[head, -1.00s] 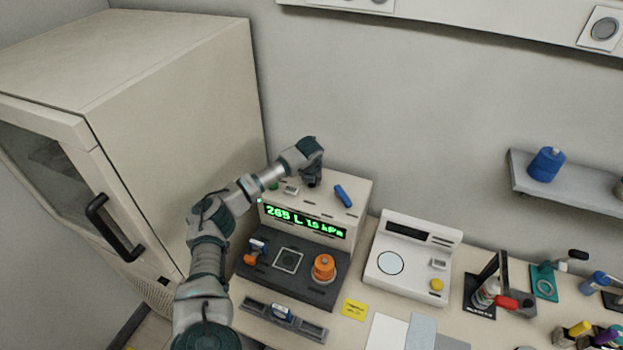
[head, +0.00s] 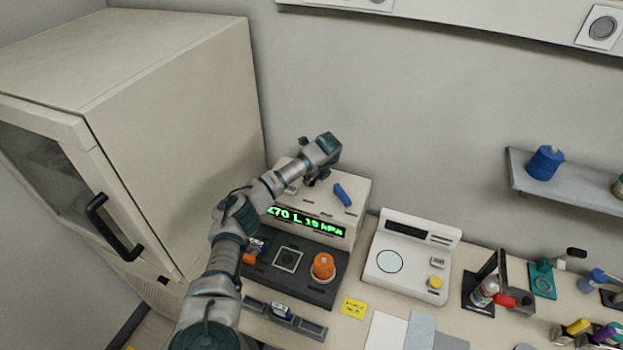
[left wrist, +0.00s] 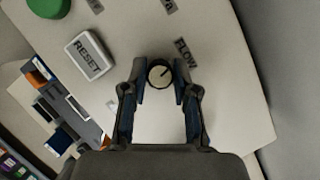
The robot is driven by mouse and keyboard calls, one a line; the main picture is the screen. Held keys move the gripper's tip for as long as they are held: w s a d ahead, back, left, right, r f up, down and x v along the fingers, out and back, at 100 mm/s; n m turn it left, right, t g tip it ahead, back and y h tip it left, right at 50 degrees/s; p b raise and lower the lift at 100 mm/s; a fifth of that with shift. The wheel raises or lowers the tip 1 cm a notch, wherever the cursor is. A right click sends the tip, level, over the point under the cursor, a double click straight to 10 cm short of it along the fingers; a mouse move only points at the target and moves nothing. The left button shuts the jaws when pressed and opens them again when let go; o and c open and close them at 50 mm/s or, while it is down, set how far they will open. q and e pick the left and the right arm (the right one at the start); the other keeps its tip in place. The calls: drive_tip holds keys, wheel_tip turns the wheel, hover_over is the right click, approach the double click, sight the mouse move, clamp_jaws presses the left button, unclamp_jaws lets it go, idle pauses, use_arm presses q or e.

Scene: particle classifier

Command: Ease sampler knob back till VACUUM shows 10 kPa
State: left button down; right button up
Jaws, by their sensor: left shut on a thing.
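The sampler (head: 352,228) is a beige box on the bench with a green lit display (head: 305,220). It reads about 270 L and a kPa figure that looks like 10, though its digits are blurred. My left gripper (head: 312,182) is over the sampler's top. In the left wrist view my left gripper (left wrist: 159,88) is shut on a small round knob (left wrist: 160,73) with a dark rim and a pointer line, beside a FLOW label (left wrist: 185,52). The knob is hidden in the head view. My right gripper is not in view.
A RESET button (left wrist: 88,55) and a green button (left wrist: 48,6) sit near the knob. A blue lever (head: 342,194) stands on the sampler top. A dark tray with an orange knob (head: 323,265) is in front. A white instrument (head: 412,262) stands right; a tall cabinet (head: 180,120) stands left.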

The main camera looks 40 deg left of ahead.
use_arm(q)
drive_tip(key=shift+s+d+f, duration=0.1)
drive_tip(key=shift+f, duration=0.3)
drive_tip(key=c, duration=1.1)
unclamp_jaws()
drive_tip(key=shift+c, duration=0.2)
drive_tip(key=shift+o, duration=1.2)
drive_tip(key=shift+w, duration=0.2)
drive_tip(key=shift+r, duration=0.2)
drive_tip(key=v, duration=1.1)
drive_tip(key=shift+w+r, duration=0.15)
drive_tip(key=shift+r, duration=0.2)
